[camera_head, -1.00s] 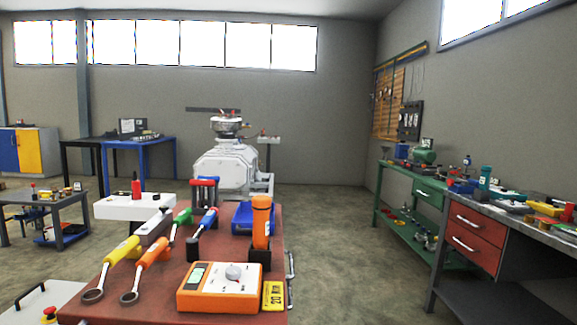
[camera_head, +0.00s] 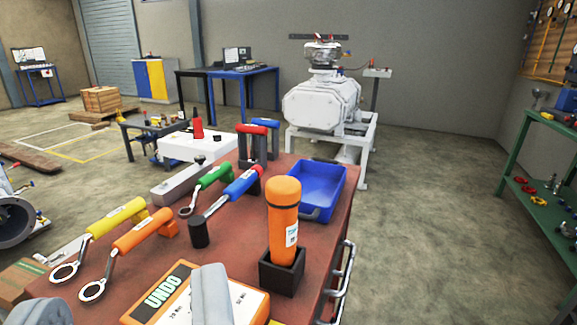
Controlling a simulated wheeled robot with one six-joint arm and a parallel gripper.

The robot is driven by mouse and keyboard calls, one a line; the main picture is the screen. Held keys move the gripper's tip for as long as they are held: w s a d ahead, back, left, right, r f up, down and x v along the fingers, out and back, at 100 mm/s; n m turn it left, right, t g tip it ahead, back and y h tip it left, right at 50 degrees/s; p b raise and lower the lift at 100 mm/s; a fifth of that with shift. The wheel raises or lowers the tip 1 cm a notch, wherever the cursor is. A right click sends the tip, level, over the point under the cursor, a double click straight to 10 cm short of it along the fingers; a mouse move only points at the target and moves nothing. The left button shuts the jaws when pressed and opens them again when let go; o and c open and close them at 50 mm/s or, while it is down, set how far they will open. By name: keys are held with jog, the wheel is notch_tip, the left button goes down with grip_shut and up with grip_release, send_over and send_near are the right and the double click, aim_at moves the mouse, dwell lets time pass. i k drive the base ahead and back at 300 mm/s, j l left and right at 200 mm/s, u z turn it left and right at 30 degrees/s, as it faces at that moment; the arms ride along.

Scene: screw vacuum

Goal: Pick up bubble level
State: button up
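I cannot pick out the bubble level for certain. A long pale grey bar (camera_head: 178,187) lies on the red tabletop (camera_head: 335,222), left of the green-handled tool; it may be the level, but no vial shows. My gripper (camera_head: 122,304) enters at the bottom edge with two grey fingers wide apart. The right finger hides part of the orange instrument box (camera_head: 158,297). Nothing shows held between the fingers.
An orange flashlight (camera_head: 284,212) stands upright in a black holder, beside a blue tray (camera_head: 318,185). Yellow (camera_head: 115,216), orange (camera_head: 143,233), green (camera_head: 215,174) and blue (camera_head: 243,183) handled tools lie on the tabletop.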

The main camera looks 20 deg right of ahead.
aim_at(547, 117)
jog(key=i+l+z, duration=0.25)
jog(key=l+z, duration=0.15)
jog(key=i+l+z, duration=0.55)
jog(key=z, duration=0.3)
jog(key=i+l+z, duration=0.1)
jog(key=i+z, duration=0.4)
jog(key=i, duration=1.6)
jog(key=i+z, duration=0.2)
jog(key=i, duration=0.3)
jog(key=i+j+z, duration=0.2)
jog(key=i, duration=0.3)
jog(key=i+j+z, duration=0.2)
jog(key=i, duration=0.25)
jog(key=i+j, duration=0.1)
jog(key=i, duration=0.65)
jog(key=i+z, duration=0.1)
jog(key=i, duration=0.7)
jog(key=i+j, duration=0.2)
jog(key=i, duration=0.55)
